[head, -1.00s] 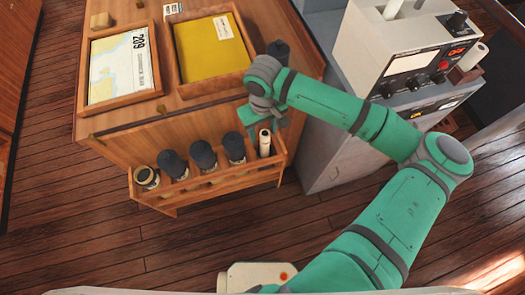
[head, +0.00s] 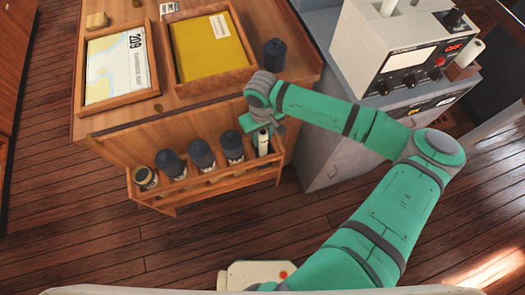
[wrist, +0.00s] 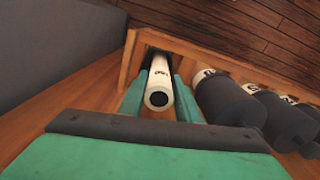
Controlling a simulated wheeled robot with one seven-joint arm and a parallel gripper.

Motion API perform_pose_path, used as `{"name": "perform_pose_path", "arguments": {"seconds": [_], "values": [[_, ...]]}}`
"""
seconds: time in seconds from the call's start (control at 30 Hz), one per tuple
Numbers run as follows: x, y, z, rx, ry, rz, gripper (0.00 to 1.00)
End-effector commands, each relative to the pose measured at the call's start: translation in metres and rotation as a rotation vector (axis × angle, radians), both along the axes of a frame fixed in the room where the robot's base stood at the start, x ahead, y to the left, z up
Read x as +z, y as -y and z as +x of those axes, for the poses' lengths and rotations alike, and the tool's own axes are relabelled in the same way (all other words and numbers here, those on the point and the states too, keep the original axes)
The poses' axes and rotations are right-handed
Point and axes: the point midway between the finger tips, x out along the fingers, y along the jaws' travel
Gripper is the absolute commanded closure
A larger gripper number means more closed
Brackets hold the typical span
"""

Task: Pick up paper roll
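The paper roll (head: 263,146) is a slim white roll standing in the right end slot of a wooden rack (head: 205,190) on the cabinet's front. In the wrist view the white roll (wrist: 161,75) shows its dark hollow end towards me and printing on its side. My gripper (head: 258,125) is just above the rack at the roll's top. In the wrist view the two green fingers of my gripper (wrist: 160,92) are open, one on each side of the roll, with a gap visible at the left finger. The roll's lower part is hidden in the rack.
Several dark-capped cylinders (head: 201,153) stand in the rack to the left of the roll. A dark canister (head: 275,54) and two framed trays, one holding a yellow folder (head: 210,52), are on the cabinet top. A grey console (head: 410,60) stands close on the right.

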Motion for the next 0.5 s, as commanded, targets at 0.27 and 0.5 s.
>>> {"name": "perform_pose_path", "arguments": {"seconds": [0.27,0.5], "values": [[0.0002,0.0031,0.0,-0.006,0.0,0.0,1.0],[0.0045,0.0013,0.0002,-0.002,0.0,-0.001,1.0]]}}
